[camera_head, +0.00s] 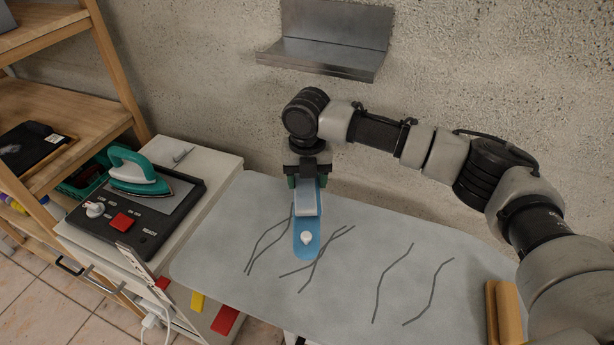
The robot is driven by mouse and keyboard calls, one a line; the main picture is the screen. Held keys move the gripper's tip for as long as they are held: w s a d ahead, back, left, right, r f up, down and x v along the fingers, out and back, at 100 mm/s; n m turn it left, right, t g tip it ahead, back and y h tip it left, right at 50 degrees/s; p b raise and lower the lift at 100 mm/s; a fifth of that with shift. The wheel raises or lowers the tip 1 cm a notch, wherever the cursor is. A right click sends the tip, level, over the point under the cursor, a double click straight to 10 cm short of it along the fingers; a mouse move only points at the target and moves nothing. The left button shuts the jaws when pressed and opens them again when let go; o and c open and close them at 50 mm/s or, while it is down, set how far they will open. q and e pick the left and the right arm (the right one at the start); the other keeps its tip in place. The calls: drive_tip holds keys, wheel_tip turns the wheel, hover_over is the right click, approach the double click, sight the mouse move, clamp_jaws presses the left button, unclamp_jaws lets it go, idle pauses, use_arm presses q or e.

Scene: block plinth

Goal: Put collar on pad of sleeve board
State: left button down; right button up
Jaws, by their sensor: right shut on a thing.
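My right gripper (307,181) reaches in from the upper right and points down over the ironing board (215,250). It is shut on a pale blue block-like piece (307,203). Just in front of it a darker blue strip (303,252) with a rounded end shows, with a white knob (306,238) on it. The pale piece overlaps the strip in the picture. I cannot tell whether they touch, or for sure which is the collar and which the sleeve board or its pad. The fingers hide the far end. My left gripper is not in view.
A green and white iron (139,173) rests on a black station (128,222) on the cabinet at left. A metal wall shelf (325,57) hangs above. A wooden piece (505,312) stands at the board's right. The middle right of the board is clear apart from dark wavy lines.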

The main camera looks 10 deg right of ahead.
drive_tip(key=shift+w+f, duration=0.2)
drive_tip(key=shift+f, duration=0.2)
drive_tip(key=o, duration=0.9)
drive_tip(key=shift+f, duration=0.15)
wheel_tip(320, 180, up, 8)
drive_tip(key=shift+f+b, duration=0.1)
drive_tip(key=shift+b, duration=0.2)
